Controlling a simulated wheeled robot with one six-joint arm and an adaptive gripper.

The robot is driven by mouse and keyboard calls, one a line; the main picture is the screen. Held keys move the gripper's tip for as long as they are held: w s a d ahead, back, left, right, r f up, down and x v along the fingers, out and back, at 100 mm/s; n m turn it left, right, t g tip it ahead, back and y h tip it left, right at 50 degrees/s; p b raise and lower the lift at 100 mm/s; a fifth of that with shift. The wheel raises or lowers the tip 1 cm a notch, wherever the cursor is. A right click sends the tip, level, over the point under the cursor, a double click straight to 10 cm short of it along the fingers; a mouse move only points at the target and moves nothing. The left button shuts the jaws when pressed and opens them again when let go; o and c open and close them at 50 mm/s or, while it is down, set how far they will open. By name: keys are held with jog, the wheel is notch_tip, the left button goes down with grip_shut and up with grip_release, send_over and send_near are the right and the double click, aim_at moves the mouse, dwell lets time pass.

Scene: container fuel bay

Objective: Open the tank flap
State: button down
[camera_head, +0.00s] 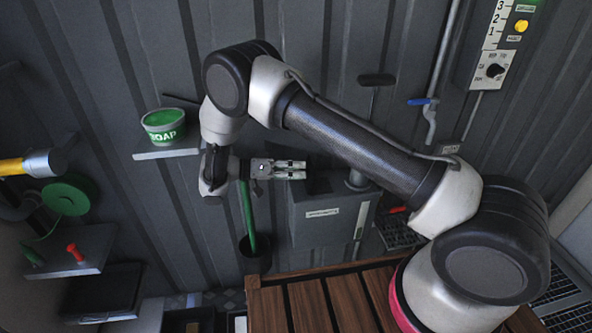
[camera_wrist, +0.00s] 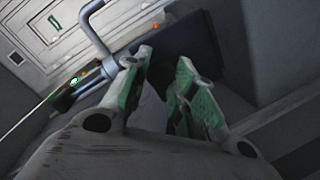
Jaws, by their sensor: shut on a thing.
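The grey tank (camera_head: 308,230) with a white label stands against the wall in the head view. A small dark flap (camera_head: 319,185) shows at its top left, close to my fingertips. In the wrist view the dark flap (camera_wrist: 195,45) is a tilted panel just beyond the fingers. My gripper (camera_head: 304,170) points right above the tank's left part. In the wrist view my gripper's green-sided fingers (camera_wrist: 163,72) are close together and shut at the flap's near edge. The exact contact is hidden between the fingers, and I cannot tell how far the flap stands open.
A T-handled rod (camera_head: 375,95) and a metal neck (camera_head: 358,180) rise at the tank's right. A soap tub (camera_head: 163,125) sits on a wall shelf (camera_head: 166,154) at left. A green stick stands in a dark pot (camera_head: 254,262) below. Wooden slats (camera_head: 325,302) lie in front.

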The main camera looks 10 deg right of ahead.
jog(key=shift+r, duration=0.1)
jog(key=c, duration=1.1)
grip_release()
jog(key=shift+c, duration=0.2)
jog(key=a+r, duration=0.2)
jog(key=a, duration=0.9)
jog(key=shift+a, duration=0.4)
jog(key=shift+s, duration=0.1)
